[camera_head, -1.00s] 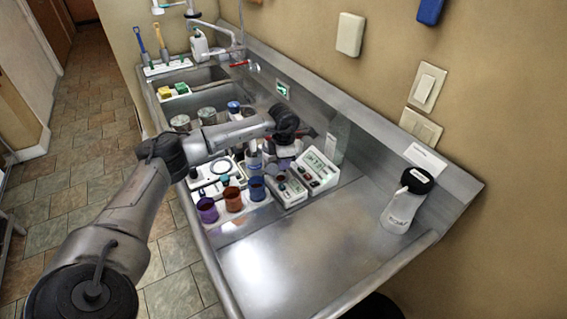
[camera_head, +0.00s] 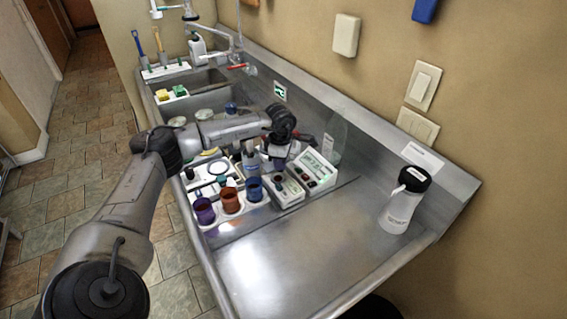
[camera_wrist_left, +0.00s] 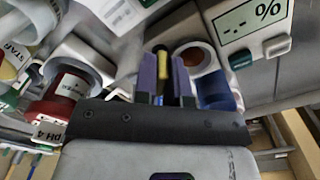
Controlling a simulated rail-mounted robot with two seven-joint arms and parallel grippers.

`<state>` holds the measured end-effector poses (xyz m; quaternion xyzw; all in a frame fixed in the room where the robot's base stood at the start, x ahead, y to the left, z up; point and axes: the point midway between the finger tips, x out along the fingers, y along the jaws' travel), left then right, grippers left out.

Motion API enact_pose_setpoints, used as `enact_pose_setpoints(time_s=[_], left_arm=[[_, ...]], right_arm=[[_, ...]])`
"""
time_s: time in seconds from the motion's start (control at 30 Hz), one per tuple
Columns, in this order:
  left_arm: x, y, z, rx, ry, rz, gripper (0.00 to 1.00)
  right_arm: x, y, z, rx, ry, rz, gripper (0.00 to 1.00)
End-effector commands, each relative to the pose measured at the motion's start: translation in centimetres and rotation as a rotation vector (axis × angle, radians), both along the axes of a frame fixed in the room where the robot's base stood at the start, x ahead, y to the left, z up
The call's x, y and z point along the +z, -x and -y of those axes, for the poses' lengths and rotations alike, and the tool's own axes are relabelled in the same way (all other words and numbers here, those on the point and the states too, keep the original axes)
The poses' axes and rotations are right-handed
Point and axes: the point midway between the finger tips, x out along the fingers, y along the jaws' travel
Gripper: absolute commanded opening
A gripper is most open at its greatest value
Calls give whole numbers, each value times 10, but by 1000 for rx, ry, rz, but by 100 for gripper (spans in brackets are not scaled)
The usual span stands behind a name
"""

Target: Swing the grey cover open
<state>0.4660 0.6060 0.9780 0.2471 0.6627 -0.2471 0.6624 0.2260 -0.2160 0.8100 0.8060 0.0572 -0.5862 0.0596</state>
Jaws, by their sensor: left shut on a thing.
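A pale grey, see-through upright shape (camera_head: 337,132) stands behind the white meter on the steel counter. I cannot tell for sure whether it is the grey cover. My left gripper (camera_head: 274,162) is low over the instruments, just left of the meter; its tips are partly hidden in the head view. In the left wrist view its two purple fingers (camera_wrist_left: 162,75) are close together on a thin dark and yellow piece (camera_wrist_left: 162,70). What that piece belongs to is hidden. My right gripper is not in view.
The white meter (camera_head: 316,171) has a display and buttons. Purple, orange and blue cups (camera_head: 231,201) stand in a row in front. A white flask with a black lid (camera_head: 402,203) stands at right. The front counter (camera_head: 290,265) is clear. The sink (camera_head: 200,82) lies beyond.

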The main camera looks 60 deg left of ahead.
Motion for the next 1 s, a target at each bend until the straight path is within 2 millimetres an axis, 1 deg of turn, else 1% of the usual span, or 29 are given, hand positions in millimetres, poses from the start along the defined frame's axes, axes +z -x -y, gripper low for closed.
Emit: enact_pose_setpoints(time_s=[0.3, 0.33, 0.5, 0.6, 0.87, 0.97, 1.0], left_arm=[[1, 0, 1, -8, 1, 2, 0], [1, 0, 1, -8, 1, 2, 14], [0, 0, 1, -6, 1, 2, 30], [0, 0, 1, -5, 1, 1, 37], [2, 0, 0, -4, 1, 1, 37], [9, -1, 0, -4, 0, 3, 37], [15, -1, 0, -4, 0, 4, 37]], right_arm=[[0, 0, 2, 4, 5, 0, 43], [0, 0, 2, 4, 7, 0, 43], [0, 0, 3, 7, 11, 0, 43], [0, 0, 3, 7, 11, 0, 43], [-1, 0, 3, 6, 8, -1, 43], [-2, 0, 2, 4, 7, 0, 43], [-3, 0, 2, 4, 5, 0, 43]])
